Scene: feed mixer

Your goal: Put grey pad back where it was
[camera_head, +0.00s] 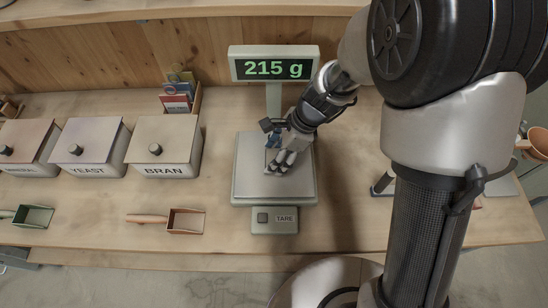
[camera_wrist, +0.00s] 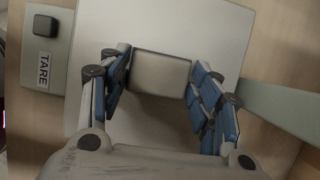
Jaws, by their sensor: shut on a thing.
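The grey pad (camera_wrist: 160,73) looks like a block with rounded edges and sits between my blue-lined fingers in the wrist view. My gripper (camera_head: 282,163) is shut on it, with a finger on either side. In the head view the gripper points down over the plate (camera_head: 247,182) of the scale, and the fingers hide most of the pad. The plate is also behind the pad in the wrist view (camera_wrist: 210,22). I cannot tell whether the pad touches the plate. The scale display (camera_head: 274,67) reads 215 g.
Lidded bins, among them YEAST (camera_head: 88,150) and BRAN (camera_head: 163,143), stand left of the scale. A reddish scoop (camera_head: 185,222) and a green scoop (camera_head: 35,217) lie in front of them. A card box (camera_head: 180,97) stands behind. The TARE button (camera_head: 263,217) is at the scale's front.

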